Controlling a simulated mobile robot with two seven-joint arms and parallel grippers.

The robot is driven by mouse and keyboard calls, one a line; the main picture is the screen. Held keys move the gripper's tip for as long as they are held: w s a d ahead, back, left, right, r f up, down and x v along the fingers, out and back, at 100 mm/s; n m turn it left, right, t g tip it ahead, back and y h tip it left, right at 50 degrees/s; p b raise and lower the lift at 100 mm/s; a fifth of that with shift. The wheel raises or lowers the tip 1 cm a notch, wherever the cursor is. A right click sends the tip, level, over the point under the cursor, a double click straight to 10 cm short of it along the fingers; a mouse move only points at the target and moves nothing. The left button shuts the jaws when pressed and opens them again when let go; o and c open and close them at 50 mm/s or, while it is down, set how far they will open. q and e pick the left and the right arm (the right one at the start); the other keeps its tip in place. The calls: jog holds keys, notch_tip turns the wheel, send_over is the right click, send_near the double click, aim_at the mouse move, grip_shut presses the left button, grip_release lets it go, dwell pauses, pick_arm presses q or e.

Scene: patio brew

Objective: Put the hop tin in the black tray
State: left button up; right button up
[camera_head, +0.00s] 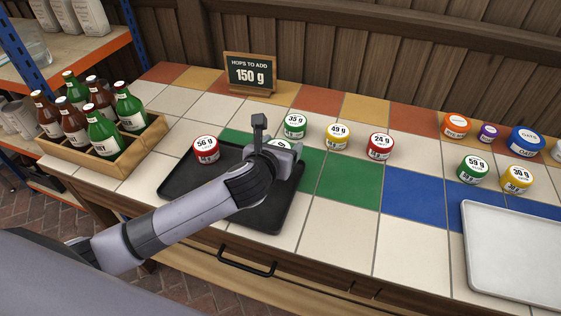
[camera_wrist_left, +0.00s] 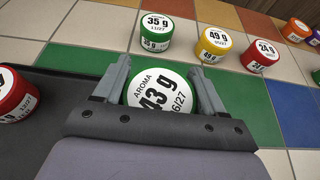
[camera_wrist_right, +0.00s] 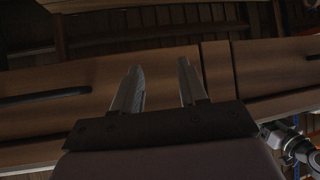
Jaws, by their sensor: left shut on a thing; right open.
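My left gripper (camera_head: 279,150) is shut on a green-sided tin with a white lid marked 43 g and AROMA (camera_wrist_left: 158,90). In the head view my wrist mostly hides this tin. It is at the right part of the black tray (camera_head: 183,181); I cannot tell whether it touches the tray floor. A red tin marked 56 g (camera_head: 206,149) sits at the tray's far left corner. Green 35 g (camera_head: 295,126), yellow 49 g (camera_head: 338,137) and red 24 g (camera_head: 380,147) tins stand behind and right of the tray. My right gripper (camera_wrist_right: 160,80) is open and empty, facing brown wood.
A sign reading HOPS TO ADD 150 g (camera_head: 250,74) stands at the back. A wooden bottle crate (camera_head: 122,158) is at left. More tins, including green 59 g (camera_head: 473,169) and yellow 30 g (camera_head: 516,179), stand at right behind a pale tray (camera_head: 515,255). Tiles between the trays are clear.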

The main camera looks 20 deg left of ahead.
pick_arm(q)
notch_tip(320, 180, down, 4)
jog(key=shift+r+b, duration=0.15)
jog(key=shift+b, duration=0.4)
jog(key=shift+f, duration=0.3)
jog(key=shift+f, duration=0.1)
jog(key=o, duration=0.8)
